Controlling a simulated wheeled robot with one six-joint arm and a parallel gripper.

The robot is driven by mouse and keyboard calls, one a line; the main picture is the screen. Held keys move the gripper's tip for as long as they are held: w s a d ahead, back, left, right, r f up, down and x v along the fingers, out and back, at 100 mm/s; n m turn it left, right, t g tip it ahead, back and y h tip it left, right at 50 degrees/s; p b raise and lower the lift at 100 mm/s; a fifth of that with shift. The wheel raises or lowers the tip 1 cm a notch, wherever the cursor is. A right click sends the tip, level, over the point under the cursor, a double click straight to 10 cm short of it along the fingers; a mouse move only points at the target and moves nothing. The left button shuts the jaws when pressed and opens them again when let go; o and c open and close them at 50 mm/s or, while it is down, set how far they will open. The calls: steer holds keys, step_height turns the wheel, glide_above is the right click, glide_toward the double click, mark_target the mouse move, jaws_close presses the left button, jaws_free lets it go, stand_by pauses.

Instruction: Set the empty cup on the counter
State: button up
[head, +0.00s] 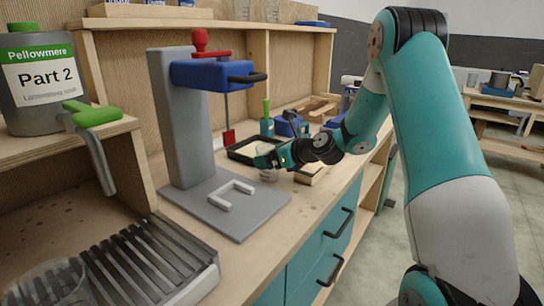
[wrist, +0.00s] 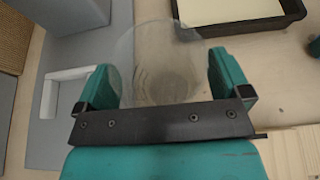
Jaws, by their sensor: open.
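A clear, empty-looking cup (wrist: 160,60) is between the two fingers of my gripper (wrist: 165,80) in the wrist view. The fingers are apart, one on each side of the cup, and I cannot tell whether either touches it. In the head view my gripper (head: 268,159) is low over the wooden counter (head: 330,195), and the cup (head: 268,175) shows just below it, mostly hidden. The cup appears upright on the counter. Another clear vessel (head: 45,285) is at the slatted drip rack in the lower left.
A grey press stand (head: 185,120) with a flat base (head: 235,215) is left of my gripper. A black tray (wrist: 245,20) with pale contents is close behind the cup. A light wooden block (head: 312,174) is to the right. A shelf with a labelled jug (head: 40,80) is at left.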

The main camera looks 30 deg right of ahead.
steer(key=shift+r, duration=0.2)
steer(key=v, duration=1.2)
steer(key=s+a+r+n+g+y, duration=0.15)
steer(key=s+a+n+g, duration=0.25)
steer(key=a+n, duration=0.65)
steer(key=s+a+n+g+y, duration=0.2)
steer(key=s+a+n+g, duration=0.2)
steer(key=a+n, duration=0.7)
steer(key=s+a+n+g+h, duration=0.2)
steer(key=s+a+n, duration=0.2)
steer(key=s+n, duration=0.4)
steer(key=s+a+n+g+h, duration=0.2)
steer(key=s+a+n, duration=0.2)
steer(key=s+n, duration=0.5)
steer(key=shift+r+n+g, duration=0.3)
steer(key=shift+n+g, duration=0.05)
steer(key=shift+g, duration=0.05)
steer(key=shift+d, duration=0.15)
